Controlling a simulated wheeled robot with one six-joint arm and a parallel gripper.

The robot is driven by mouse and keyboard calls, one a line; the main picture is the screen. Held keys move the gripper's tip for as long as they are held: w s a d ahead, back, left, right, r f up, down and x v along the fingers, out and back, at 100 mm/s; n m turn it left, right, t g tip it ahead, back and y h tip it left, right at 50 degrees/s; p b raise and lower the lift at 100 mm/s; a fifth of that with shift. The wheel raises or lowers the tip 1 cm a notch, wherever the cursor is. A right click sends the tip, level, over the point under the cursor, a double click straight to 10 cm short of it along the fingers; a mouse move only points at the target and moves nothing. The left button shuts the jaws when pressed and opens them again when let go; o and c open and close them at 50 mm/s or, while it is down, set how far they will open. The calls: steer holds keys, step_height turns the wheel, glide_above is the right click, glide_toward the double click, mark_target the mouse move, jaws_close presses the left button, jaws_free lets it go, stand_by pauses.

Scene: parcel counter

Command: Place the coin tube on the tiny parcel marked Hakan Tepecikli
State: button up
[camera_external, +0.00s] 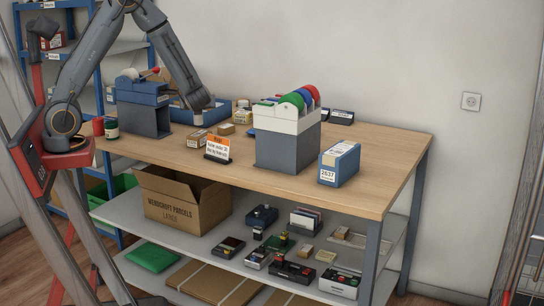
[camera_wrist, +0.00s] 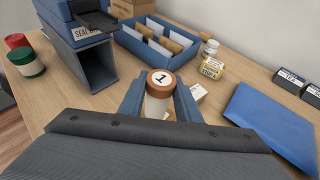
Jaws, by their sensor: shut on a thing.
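My gripper (camera_wrist: 159,88) is shut on the coin tube (camera_wrist: 158,102), a pale upright cylinder with a copper-brown cap marked "1". The tube stands between the two blue-grey fingers. A small parcel with a white label (camera_wrist: 199,92) shows partly behind the right finger; the rest is hidden, and its name cannot be read. In the external view my gripper (camera_external: 205,115) is over the back left of the counter, above a small labelled box (camera_external: 197,139). Another tiny brown parcel (camera_external: 226,129) lies to its right. I cannot tell which parcel bears Hakan Tepecikli.
A blue-grey sealing stand (camera_wrist: 92,68) is to the left, with a blue divided tray (camera_wrist: 128,40) behind. A blue flat packet (camera_wrist: 270,118) lies at right.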

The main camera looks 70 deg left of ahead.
steer(key=shift+f+p, duration=0.3)
steer(key=shift+f, duration=1.5)
steer(key=shift+f, duration=0.1)
steer(key=o, duration=1.2)
steer(key=shift+c, duration=0.2)
